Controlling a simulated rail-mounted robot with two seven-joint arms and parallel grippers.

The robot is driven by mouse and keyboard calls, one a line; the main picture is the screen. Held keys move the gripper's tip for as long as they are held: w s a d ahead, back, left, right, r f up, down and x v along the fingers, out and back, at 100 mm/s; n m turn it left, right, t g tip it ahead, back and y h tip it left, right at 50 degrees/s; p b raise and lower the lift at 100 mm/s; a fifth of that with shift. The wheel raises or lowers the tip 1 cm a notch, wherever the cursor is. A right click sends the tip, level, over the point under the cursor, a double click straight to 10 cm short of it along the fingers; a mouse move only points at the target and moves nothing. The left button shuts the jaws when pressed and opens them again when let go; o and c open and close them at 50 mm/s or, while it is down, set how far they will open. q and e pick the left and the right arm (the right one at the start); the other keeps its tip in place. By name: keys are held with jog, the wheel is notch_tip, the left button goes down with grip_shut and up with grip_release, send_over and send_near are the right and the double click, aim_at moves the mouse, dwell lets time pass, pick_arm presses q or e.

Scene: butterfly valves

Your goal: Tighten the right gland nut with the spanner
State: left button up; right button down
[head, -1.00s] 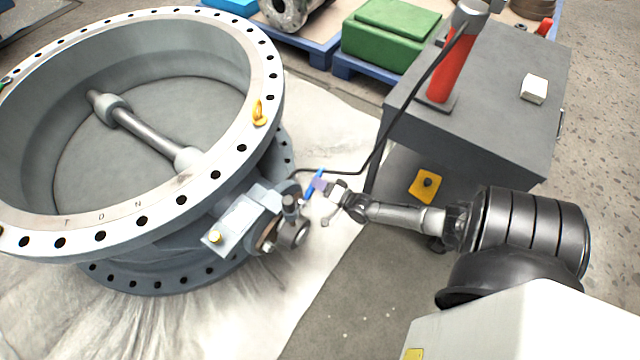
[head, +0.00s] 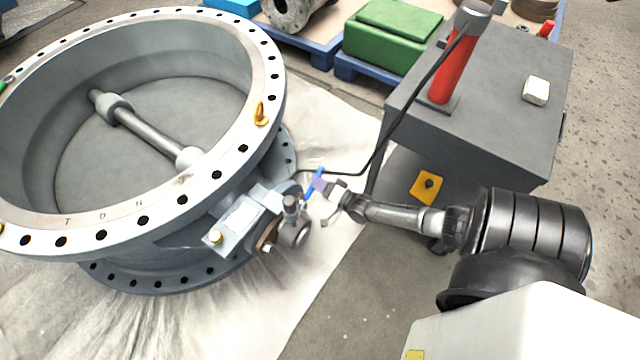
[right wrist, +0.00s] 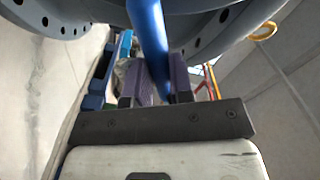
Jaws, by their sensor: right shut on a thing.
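The large grey butterfly valve (head: 235,175) lies flat with its bore facing up. On its right side is a bracket with a stem end and round fittings (head: 291,208); I cannot make out the right gland nut for certain among them. My right gripper (head: 319,186) is beside these fittings, shut on the blue handle of the spanner (head: 313,181). In the right wrist view the blue handle (right wrist: 148,32) runs up between the purple fingertips (right wrist: 160,82). The spanner's head is hidden, so I cannot tell whether it touches a nut. My left gripper is out of view.
A grey cabinet (head: 500,110) stands at the right with a red cylinder (head: 455,70) and a white block (head: 536,89) on it. A black hose (head: 400,118) hangs from the cylinder towards the valve. White sheeting (head: 335,130) lies under the valve.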

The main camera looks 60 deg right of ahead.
dwell(0.4)
jog(key=shift+s, duration=0.15)
jog(key=shift+s+a+p, duration=0.15)
jog(key=shift+s+p, duration=0.2)
jog(key=shift+s, duration=0.45)
jog(key=shift+s+a+p, duration=0.1)
jog(key=shift+s+p, duration=0.25)
jog(key=shift+s, duration=0.45)
jog(key=shift+r, duration=0.1)
jog(key=a+r+n+p, duration=0.4)
jog(key=a+n+p, duration=0.1)
jog(key=n+p, duration=0.3)
jog(key=shift+w+a+r+n+p, duration=0.15)
jog(key=shift+w+a+n+p, duration=0.2)
jog(key=shift+n, duration=0.45)
